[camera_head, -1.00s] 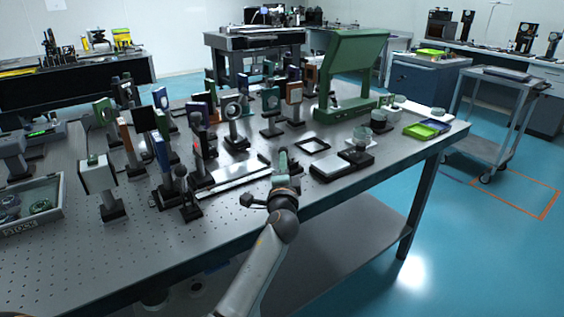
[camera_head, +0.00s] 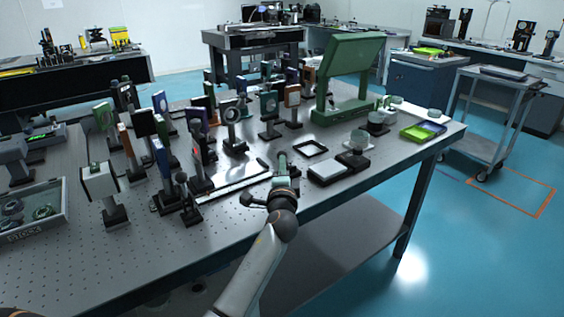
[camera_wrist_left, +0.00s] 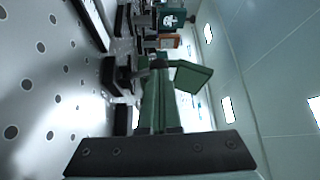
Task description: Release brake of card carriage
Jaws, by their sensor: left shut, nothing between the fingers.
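A pale rail (camera_head: 236,187) with dark edges lies along the near part of the perforated table. A dark upright card (camera_head: 197,152) with a small red mark stands on a dark base at the rail, apparently the card carriage. A post with a dark round knob (camera_head: 181,178) stands at its left. I cannot make out which part is the brake. My left gripper (camera_head: 282,158) is shut and empty above the near table edge, beyond the rail's right end and apart from the card. Its green fingers (camera_wrist_left: 160,100) fill the middle of the left wrist view.
Several optics on posts, such as a round mount (camera_head: 232,113), crowd the table behind the rail. A black-and-white device (camera_head: 328,170) and a square frame (camera_head: 310,148) lie right of my gripper. A green stand (camera_head: 345,80) rises behind. A grey tray (camera_head: 60,205) sits at left.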

